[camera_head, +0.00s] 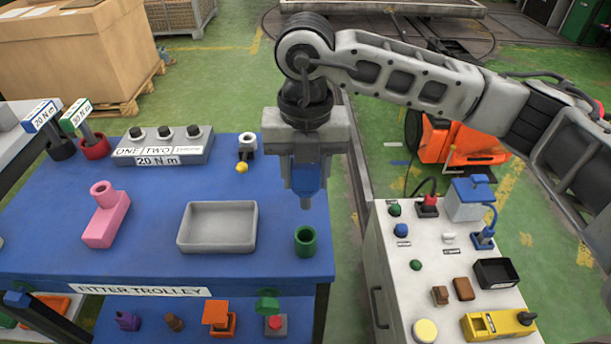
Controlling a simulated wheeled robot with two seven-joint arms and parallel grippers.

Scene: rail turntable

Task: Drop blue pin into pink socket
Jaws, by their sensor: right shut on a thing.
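My right gripper (306,172) points straight down above the right part of the blue trolley top. It is shut on the blue pin (307,180), whose blue body shows between the fingers with a narrower grey end below. The upper part of the pin is hidden by the gripper. The pink socket (104,222) stands on the left part of the trolley top, a pink block with a round, open-looking collar at its far end. It is well to the left of the gripper and apart from it. My left gripper is not in view.
On the trolley (150,262) are a grey tray (217,228), a green cup (305,241), a yellow ball (242,168) by a white fixture (247,145), and a grey three-knob block (165,148). A white cabinet (385,280) with several small items stands right. Trolley space around the pink socket is clear.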

